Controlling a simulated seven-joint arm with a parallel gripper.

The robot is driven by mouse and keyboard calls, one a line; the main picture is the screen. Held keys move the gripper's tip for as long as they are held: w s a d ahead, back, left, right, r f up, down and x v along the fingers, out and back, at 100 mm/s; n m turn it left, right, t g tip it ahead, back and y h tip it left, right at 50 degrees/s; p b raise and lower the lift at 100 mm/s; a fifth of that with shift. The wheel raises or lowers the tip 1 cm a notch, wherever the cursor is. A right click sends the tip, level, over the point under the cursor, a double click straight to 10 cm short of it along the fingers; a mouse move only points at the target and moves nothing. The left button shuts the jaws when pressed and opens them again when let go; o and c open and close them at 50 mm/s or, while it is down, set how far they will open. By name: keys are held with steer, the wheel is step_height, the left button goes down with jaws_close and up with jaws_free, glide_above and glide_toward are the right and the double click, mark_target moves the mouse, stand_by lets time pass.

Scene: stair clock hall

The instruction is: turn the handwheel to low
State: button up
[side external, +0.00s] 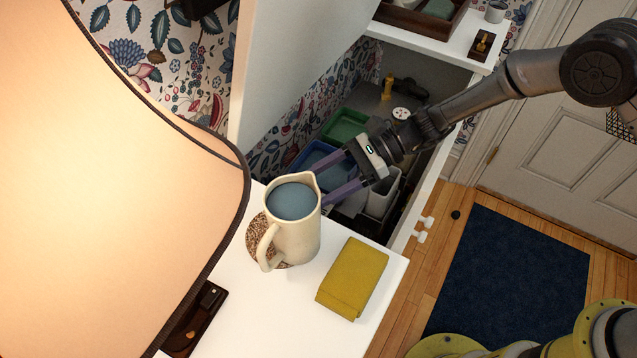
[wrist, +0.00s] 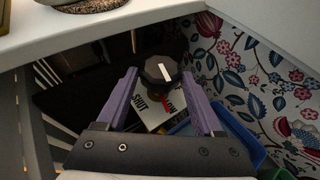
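The handwheel (wrist: 151,74) is a dark, many-sided knob with a white line across its face, in the wrist view. The line runs slightly tilted, from upper left to lower right. A pale plate (wrist: 153,119) below it carries the words SHUT and LOW, with a red mark between them. My gripper (wrist: 159,76) is open, its purple fingers to the left and right of the knob. I cannot tell whether they touch it. In the side view my gripper (side external: 322,186) reaches into the open cabinet, behind the jug; the handwheel is hidden there.
A cream jug (side external: 296,236) of bluish liquid stands on a patterned mat on the white top (side external: 285,310), close to my fingers. A yellow cloth (side external: 352,278) lies beside it. Inside the cabinet are a blue tray (side external: 310,158), a green tray (side external: 345,124) and a white container (side external: 383,195).

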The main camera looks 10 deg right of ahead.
steer(key=c, duration=0.9)
steer(key=shift+o, duration=0.2)
steer(key=shift+w+a+n+g+h, duration=0.1)
steer(key=shift+w+n+g+h, duration=0.1)
steer(key=shift+n+g, duration=0.6)
steer(key=shift+w+n+g+h, duration=0.15)
steer(key=shift+n+g+h, duration=0.05)
steer(key=shift+n+g, duration=0.6)
steer(key=shift+g, duration=0.3)
steer(key=o, duration=1.4)
steer(key=shift+c, duration=0.2)
steer(key=v, duration=1.4)
steer(key=shift+s+r, duration=0.1)
